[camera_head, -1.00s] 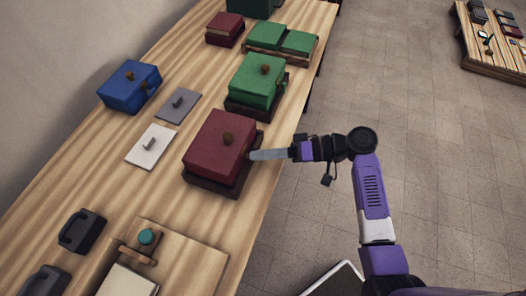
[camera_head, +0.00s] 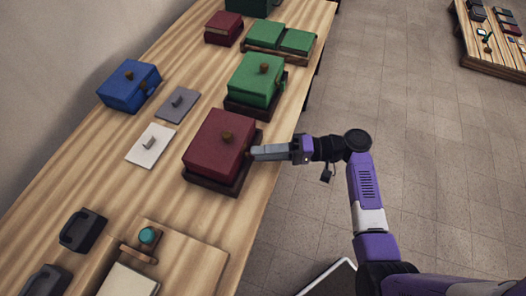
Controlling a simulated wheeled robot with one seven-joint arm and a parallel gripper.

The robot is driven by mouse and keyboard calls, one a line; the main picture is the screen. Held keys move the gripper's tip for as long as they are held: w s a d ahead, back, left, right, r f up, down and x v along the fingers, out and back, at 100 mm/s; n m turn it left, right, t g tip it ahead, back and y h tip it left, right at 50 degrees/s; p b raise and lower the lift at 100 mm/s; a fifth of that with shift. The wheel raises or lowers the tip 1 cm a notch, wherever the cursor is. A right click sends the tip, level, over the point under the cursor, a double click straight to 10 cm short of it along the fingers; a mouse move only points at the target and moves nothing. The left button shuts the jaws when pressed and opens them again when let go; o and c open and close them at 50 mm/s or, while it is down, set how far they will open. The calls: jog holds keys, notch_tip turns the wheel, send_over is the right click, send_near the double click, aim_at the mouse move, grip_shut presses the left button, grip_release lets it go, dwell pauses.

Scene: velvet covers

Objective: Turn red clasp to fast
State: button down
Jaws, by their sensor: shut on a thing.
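The red velvet box (camera_head: 217,142) sits on a dark base (camera_head: 206,184) near the table's right edge. My gripper (camera_head: 255,153) reaches in from the right and is shut on the red clasp at the box's right side. The fingers hide most of the clasp, so its angle cannot be made out.
A green box (camera_head: 256,80) on a dark base stands just behind the red one, with a blue box (camera_head: 129,86) at left.

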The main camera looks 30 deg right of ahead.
jog(key=c, duration=0.9)
grip_release()
jog(key=b+v, duration=0.1)
jog(key=v, duration=0.6)
jog(key=shift+s+d+b, duration=0.25)
jog(key=shift+d+b, duration=0.05)
